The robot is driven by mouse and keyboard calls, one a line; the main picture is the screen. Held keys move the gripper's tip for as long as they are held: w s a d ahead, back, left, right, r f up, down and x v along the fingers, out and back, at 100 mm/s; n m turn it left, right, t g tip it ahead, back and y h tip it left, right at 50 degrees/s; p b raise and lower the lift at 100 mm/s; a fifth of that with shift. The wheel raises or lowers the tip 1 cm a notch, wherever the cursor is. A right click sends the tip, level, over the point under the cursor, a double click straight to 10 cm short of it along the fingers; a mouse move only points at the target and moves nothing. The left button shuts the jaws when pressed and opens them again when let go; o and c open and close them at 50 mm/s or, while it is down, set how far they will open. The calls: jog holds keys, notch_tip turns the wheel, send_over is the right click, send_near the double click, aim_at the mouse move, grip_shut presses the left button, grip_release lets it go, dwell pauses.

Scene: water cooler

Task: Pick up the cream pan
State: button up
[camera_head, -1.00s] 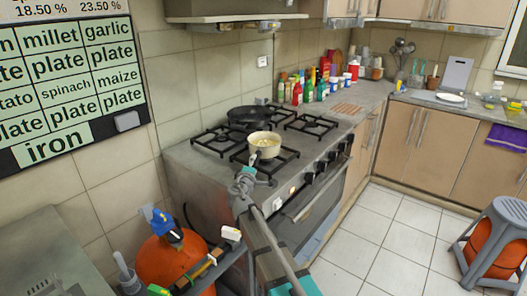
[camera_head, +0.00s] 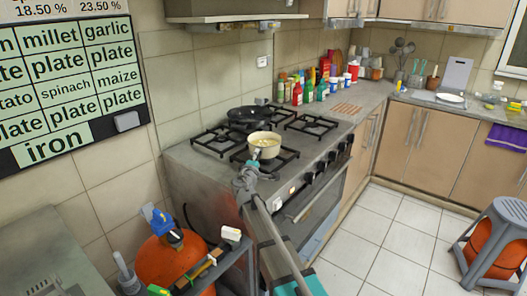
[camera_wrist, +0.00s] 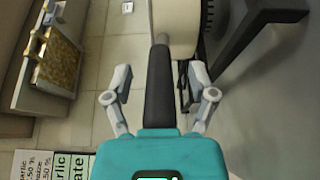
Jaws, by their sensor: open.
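The cream pan (camera_head: 264,146) sits on a front burner of the stove, with light contents in it. Its side also shows at the top of the wrist view (camera_wrist: 178,14). Its dark handle (camera_wrist: 160,85) points back toward my gripper. My gripper (camera_wrist: 159,78) is open, with one finger on each side of the handle and a visible gap to each. In the head view, my gripper (camera_head: 250,172) is just in front of the pan, by the stove's edge. Whether the handle is at fingertip depth is hard to tell.
A black frying pan (camera_head: 248,115) stands on the burner behind. Several bottles (camera_head: 308,92) line the counter beyond the stove. An orange gas cylinder (camera_head: 168,262) and a small rack (camera_head: 220,268) stand at the lower left. A grey stool (camera_head: 500,232) is at the right.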

grip_shut()
jog(key=shift+r, duration=0.2)
dwell(0.4)
notch_tip(320, 180, up, 3)
jog(key=p, duration=0.3)
jog(key=shift+f, duration=0.1)
jog(key=s+d+r+p, duration=0.3)
jog(key=s+r+p, duration=0.7)
jog(key=s, duration=0.3)
jog(key=shift+s+d, duration=0.2)
jog(key=shift+s, duration=0.05)
jog(key=shift+f, duration=0.1)
dwell(0.8)
